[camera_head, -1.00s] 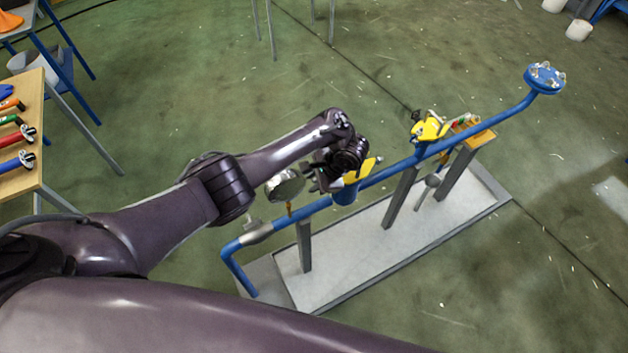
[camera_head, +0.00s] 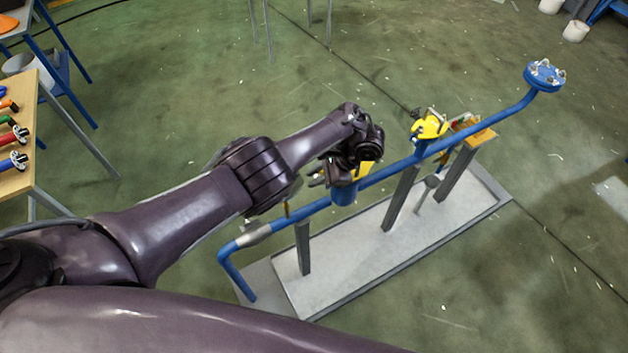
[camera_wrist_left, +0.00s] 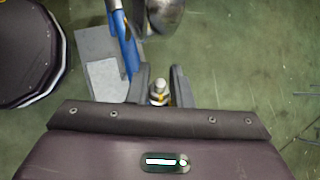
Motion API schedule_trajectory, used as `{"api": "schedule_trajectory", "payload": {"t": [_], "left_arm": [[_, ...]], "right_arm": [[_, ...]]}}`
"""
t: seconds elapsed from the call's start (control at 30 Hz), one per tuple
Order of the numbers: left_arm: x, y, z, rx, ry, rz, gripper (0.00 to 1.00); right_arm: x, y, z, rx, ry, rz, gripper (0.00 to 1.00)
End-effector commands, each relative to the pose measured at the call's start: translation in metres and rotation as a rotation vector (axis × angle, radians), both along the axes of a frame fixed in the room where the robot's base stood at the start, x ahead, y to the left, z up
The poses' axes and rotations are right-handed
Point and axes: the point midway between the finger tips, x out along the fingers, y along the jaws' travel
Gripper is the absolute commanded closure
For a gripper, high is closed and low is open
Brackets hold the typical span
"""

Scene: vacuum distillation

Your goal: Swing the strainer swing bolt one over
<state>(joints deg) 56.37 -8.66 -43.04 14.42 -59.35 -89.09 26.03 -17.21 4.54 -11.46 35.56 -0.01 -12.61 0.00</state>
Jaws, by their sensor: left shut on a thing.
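The strainer (camera_head: 344,194) is a blue body on the blue pipe, with a yellow part (camera_head: 364,170) beside it, partly covered by my arm. My left gripper (camera_head: 320,174) is at the strainer's left side. In the left wrist view, its two dark fingers (camera_wrist_left: 160,78) are shut on the swing bolt (camera_wrist_left: 159,90), a small metal bolt with a nut-like end. The bolt's pivot end is hidden. The bolt itself cannot be made out in the head view. My right gripper is out of view.
The blue pipe (camera_head: 395,168) runs over a pale skid base (camera_head: 345,250) to a blue flange (camera_head: 544,75). A yellow fitting (camera_head: 430,124) stands farther along it. A tool table (camera_head: 18,178) is at the left. The floor beyond the pipe is mostly clear.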

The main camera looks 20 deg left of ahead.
Motion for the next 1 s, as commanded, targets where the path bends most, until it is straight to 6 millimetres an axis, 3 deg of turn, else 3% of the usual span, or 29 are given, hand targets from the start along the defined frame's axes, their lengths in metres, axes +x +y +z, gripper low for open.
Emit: {"api": "schedule_trajectory", "payload": {"t": [0.33,0.37,0.43,0.77,1.0], "left_arm": [[0.0,0.0,0.001,0.008,0.01,-0.001,1.0],[0.0,0.0,0.001,0.008,0.01,-0.001,0.79],[0.0,0.0,0.001,0.007,0.009,-0.001,0.73],[0.001,-0.004,0.006,0.006,0.009,-0.002,0.73],[0.005,-0.028,0.036,0.005,0.007,-0.003,0.73]], "right_arm": [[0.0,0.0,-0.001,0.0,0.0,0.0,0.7],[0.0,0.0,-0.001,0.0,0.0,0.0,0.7],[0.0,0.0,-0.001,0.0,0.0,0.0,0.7],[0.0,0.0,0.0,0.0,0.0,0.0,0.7],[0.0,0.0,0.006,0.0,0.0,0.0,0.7]]}}
